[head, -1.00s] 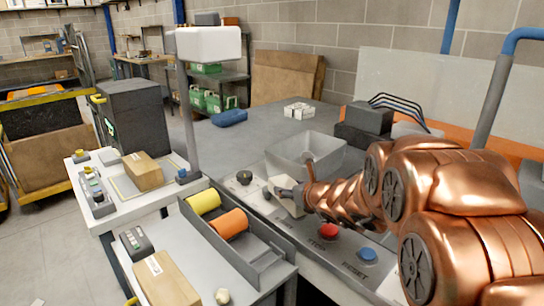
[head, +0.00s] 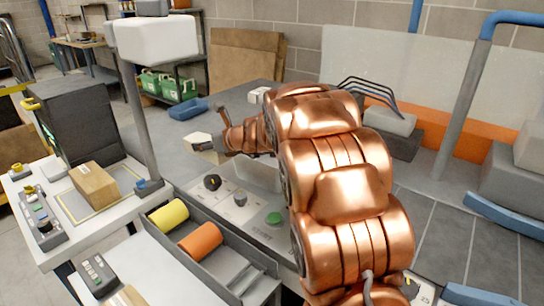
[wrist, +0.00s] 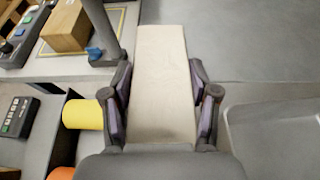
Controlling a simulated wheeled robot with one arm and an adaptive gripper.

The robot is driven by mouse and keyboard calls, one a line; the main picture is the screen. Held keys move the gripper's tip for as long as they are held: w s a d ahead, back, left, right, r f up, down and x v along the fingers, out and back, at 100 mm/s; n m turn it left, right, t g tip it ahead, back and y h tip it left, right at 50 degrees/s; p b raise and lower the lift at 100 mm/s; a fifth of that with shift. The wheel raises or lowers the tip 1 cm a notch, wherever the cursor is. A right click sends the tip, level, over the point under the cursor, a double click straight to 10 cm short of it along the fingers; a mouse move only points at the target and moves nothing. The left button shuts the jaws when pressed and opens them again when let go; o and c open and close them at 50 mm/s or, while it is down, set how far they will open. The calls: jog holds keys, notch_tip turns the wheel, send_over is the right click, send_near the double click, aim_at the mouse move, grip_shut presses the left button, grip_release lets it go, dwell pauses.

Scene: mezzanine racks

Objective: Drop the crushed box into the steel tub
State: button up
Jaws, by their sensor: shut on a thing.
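My gripper (head: 222,147) is shut on a pale beige box, the crushed box (head: 200,142), holding it in the air above the grey bench. In the wrist view the crushed box (wrist: 163,85) is a long plain beige face between the two fingers (wrist: 163,105); its dents cannot be made out there. The steel tub (head: 258,175) is a grey open basin right of and below the box in the head view, partly hidden by my arm. Its rim and inside show at the right of the wrist view (wrist: 280,125). The box is beside the tub, not over it.
A control panel with knobs and a green button (head: 274,218) lies in front of the tub. A tray with a yellow roll (head: 168,215) and an orange roll (head: 201,242) is left of it. A grey post (head: 138,120) stands left of my gripper. A blue tray (head: 188,109) lies behind.

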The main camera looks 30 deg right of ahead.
jog(key=w+d+r+n+y+p, duration=0.1)
jog(key=d+r+p, duration=0.15)
jog(key=d, duration=0.45)
jog(key=w+d+r+p, duration=0.1)
jog(key=d+r+p, duration=0.15)
jog(key=d, duration=0.45)
jog(key=s+d+f+p, duration=0.1)
jog(key=s+d+p, duration=0.1)
jog(key=d, duration=0.4)
jog(key=s+d+f+p, duration=0.2)
jog(key=d, duration=0.4)
jog(key=shift+g+y, duration=0.3)
notch_tip(320, 180, down, 6)
jog(key=b, duration=0.6)
jog(key=shift+w+d+r, duration=0.1)
jog(key=shift+d+r, duration=0.05)
jog(key=shift+r, duration=0.05)
jog(key=o, duration=1.3)
